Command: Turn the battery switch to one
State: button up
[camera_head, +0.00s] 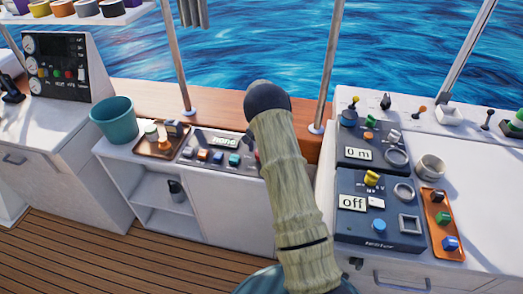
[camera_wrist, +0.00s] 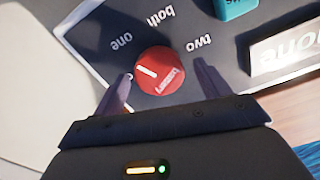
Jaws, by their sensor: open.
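The battery switch is a round red knob (camera_wrist: 160,72) marked "battery" on a dark panel (camera_wrist: 85,30) in the wrist view. The words "one", "both" and "two" stand around it, upside down. A short white line on the knob lies on its upper-left side, slanting roughly toward "one". My gripper (camera_wrist: 163,80) is open, with one finger on each side of the knob; I cannot tell whether they touch it. In the head view the panel's display (camera_head: 224,142) reads "none". My arm hides the gripper and most of the knob there.
Left of the panel in the head view are a brown tray (camera_head: 150,148) and a teal bucket (camera_head: 113,120). To the right stand blue control boxes (camera_head: 378,235), a white cup (camera_head: 430,167) and an orange tray (camera_head: 443,224). Metal posts (camera_head: 325,75) rise behind the counter.

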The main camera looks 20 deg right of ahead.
notch_tip(320, 180, up, 17)
jog(key=shift+b, duration=0.3)
jog(key=shift+a+r, duration=0.1)
jog(key=shift+r, duration=0.05)
dwell(0.4)
jog(key=s+a+r+n+t+p, duration=0.1)
jog(key=s+a+r+n+p, duration=0.1)
jog(key=s, duration=0.8)
jog(key=s+a+r+n+p, duration=0.3)
jog(key=s+a, duration=0.3)
jog(key=s, duration=0.4)
jog(key=s+a+r+n+t+p, duration=0.1)
jog(key=s+a+r+n+p, duration=0.2)
jog(key=s, duration=0.8)
jog(key=shift+a+r+n+t, duration=0.3)
jog(key=shift+a+r+n, duration=0.1)
jog(key=shift+a+n, duration=0.6)
jog(key=shift+a, duration=0.1)
